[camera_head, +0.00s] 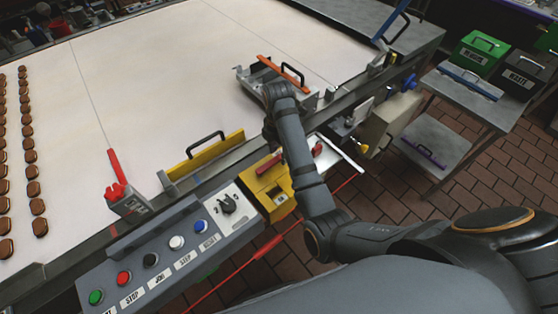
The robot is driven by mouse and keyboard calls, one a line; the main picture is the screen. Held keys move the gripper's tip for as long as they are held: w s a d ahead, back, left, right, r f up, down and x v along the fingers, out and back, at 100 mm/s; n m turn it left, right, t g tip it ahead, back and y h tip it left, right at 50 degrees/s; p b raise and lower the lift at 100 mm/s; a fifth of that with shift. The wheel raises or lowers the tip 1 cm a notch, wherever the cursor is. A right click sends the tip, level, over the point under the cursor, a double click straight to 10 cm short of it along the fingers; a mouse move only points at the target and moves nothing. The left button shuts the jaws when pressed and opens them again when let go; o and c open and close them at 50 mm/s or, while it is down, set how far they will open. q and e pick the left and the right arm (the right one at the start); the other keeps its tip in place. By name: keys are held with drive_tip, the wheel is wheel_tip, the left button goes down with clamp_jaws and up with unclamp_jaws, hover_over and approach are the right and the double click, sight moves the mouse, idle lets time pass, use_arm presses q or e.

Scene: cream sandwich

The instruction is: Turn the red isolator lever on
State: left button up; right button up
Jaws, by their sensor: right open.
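The isolator is a yellow box (264,188) on the near side of the conveyor frame, just right of the button panel. Its red lever (268,164) lies slanted across the top, close to my right forearm. My right arm comes in from the lower right and reaches up past the box, bending at the conveyor edge. My right gripper (268,132) is at the end of this arm, just above the lever in the picture and apart from it. It is open; its fingers are small and partly hidden by the arm. My left gripper is out of view.
The button panel (160,254) has several coloured buttons and a black knob. A red pull cord (270,245) runs in front. A yellow guard (205,152) and another red handle (115,170) stand on the conveyor edge. Rows of cookies (28,155) lie on the white belt (150,80).

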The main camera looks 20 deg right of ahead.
drive_tip(key=shift+f, duration=0.45)
drive_tip(key=shift+r, duration=0.1)
drive_tip(key=shift+c, duration=0.5)
clamp_jaws()
